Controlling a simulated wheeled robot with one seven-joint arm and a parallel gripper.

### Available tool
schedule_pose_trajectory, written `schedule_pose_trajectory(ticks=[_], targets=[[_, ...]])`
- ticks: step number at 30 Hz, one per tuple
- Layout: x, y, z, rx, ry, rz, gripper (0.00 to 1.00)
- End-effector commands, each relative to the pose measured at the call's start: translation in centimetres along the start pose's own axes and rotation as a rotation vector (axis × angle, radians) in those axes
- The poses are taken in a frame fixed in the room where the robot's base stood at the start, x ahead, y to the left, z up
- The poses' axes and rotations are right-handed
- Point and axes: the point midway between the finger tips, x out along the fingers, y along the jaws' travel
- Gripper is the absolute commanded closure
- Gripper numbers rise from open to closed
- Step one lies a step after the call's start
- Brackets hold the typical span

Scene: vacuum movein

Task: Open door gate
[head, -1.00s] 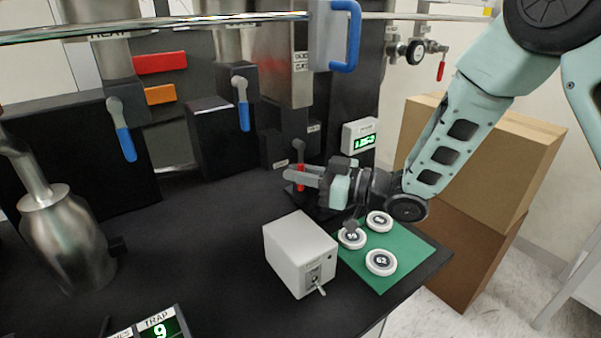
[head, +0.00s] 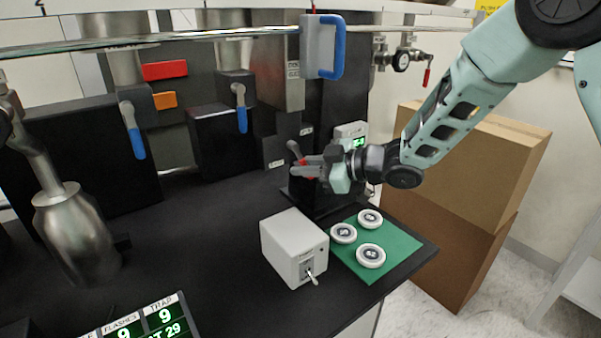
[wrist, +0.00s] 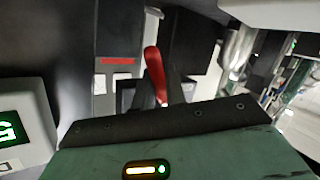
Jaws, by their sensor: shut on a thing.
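A lever with a red handle (head: 303,161) sits low on the dark column at the back of the bench. My gripper (head: 300,171) reaches it from the right and is shut on the red handle, with its fingers pointing left. In the wrist view the red handle (wrist: 154,70) rises from between my dark fingers (wrist: 160,100), and its lower end is hidden by them. A small white gauge with green digits (head: 350,136) is just behind my gripper. I cannot tell which part is the door gate itself.
A white switch box (head: 293,248) and a green mat (head: 400,243) with 3 white discs lie in front of my gripper. Blue-handled levers (head: 136,140) hang to the left. A metal rail (head: 150,40) crosses above. Cardboard boxes (head: 470,170) stand right.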

Motion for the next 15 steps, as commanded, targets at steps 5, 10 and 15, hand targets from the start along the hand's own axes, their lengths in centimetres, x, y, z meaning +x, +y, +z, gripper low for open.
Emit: schedule_pose_trajectory(ticks=[5,10,15], targets=[[-0.6,1.0,-0.3,-0.143,-0.094,0.001,1.0],[-1.1,1.7,-0.5,-0.278,-0.184,0.001,1.0],[-1.6,2.4,-0.8,-0.412,-0.274,0.001,1.0]])
